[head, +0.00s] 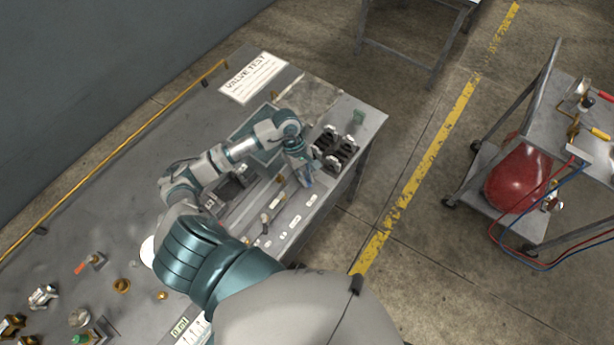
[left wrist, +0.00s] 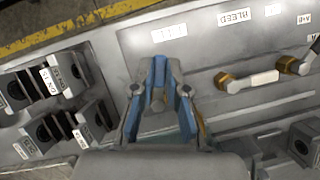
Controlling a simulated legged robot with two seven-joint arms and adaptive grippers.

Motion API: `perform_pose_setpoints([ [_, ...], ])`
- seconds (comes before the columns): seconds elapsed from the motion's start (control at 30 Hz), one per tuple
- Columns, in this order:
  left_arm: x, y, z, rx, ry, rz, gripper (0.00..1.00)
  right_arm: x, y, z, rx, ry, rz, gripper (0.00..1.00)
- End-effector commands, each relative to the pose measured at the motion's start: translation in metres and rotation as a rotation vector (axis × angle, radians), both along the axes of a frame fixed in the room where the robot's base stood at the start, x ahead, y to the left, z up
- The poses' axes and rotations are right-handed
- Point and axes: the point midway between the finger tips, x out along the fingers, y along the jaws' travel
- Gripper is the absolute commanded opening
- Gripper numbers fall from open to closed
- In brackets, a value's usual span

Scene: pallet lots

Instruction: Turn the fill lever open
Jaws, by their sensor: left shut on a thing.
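My left gripper (head: 306,178) is at the right end of the valve panel (head: 290,222) on the bench. In the left wrist view its blue fingers (left wrist: 160,72) are closed in beside a small white label (left wrist: 169,31) that I cannot read surely. The fingers are shut on the fill lever, which they hide almost wholly. A bit of brass (left wrist: 201,128) shows just right of the fingers. I cannot tell the lever's angle. A second lever with a white tag (left wrist: 252,81) and brass pivot lies near the BLEED label (left wrist: 237,17), apart from the gripper. My right gripper is out of sight.
Dark blocks with labelled sockets (head: 333,149) stand close right of the gripper. Loose brass fittings (head: 121,286) lie at the bench's left. A VALVE TEST sheet (head: 253,77) lies at the back. A cart with a red tank (head: 518,178) stands across the floor.

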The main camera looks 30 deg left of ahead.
Motion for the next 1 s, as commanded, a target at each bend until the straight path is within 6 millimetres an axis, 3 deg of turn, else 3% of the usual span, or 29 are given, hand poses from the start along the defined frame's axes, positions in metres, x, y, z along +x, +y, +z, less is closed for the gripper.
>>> perform_pose_setpoints([
  [0.23, 0.002, 0.001, 0.0, 0.027, 0.0, 0.01, 0.0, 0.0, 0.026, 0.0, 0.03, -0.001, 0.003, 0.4],
  [0.43, 0.002, -0.001, -0.001, 0.028, 0.0, 0.027, 0.0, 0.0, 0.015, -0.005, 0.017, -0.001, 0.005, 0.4],
  [0.67, 0.007, -0.005, -0.005, 0.019, -0.001, 0.221, 0.0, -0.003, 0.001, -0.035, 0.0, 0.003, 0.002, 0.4],
  [1.0, 0.009, -0.011, 0.001, 0.015, 0.003, 0.308, 0.0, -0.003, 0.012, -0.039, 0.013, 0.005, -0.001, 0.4],
])
